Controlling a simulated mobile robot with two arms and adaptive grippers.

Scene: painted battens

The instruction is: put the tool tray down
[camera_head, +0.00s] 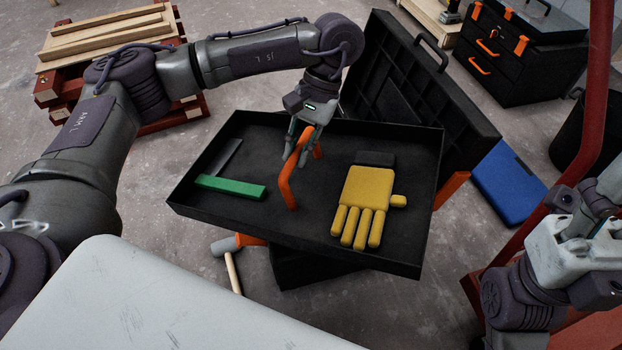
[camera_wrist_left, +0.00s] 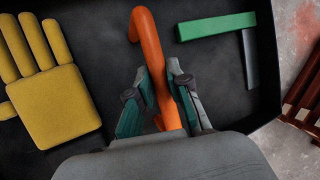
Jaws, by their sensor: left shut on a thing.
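The black tool tray (camera_head: 310,240) has an orange handle (camera_head: 287,185) across its middle. My left gripper (camera_head: 299,150) is shut on this handle. The left wrist view shows the fingers (camera_wrist_left: 162,100) on either side of the orange bar (camera_wrist_left: 147,40). A yellow glove (camera_head: 362,203) and a green-handled square (camera_head: 230,187) lie in the tray. The tray is above a dark box (camera_head: 300,272), partly hidden below it; I cannot tell whether they touch. My right gripper (camera_head: 590,232) is at the right edge, empty as far as I see, its fingertips unclear.
A hammer (camera_head: 232,268) lies on the floor below the tray. A black lid (camera_head: 425,85) stands behind it, with a blue case (camera_head: 508,183) to the right. Painted battens (camera_head: 105,35) lie on a red stand at the back left. A black toolbox (camera_head: 515,55) stands back right.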

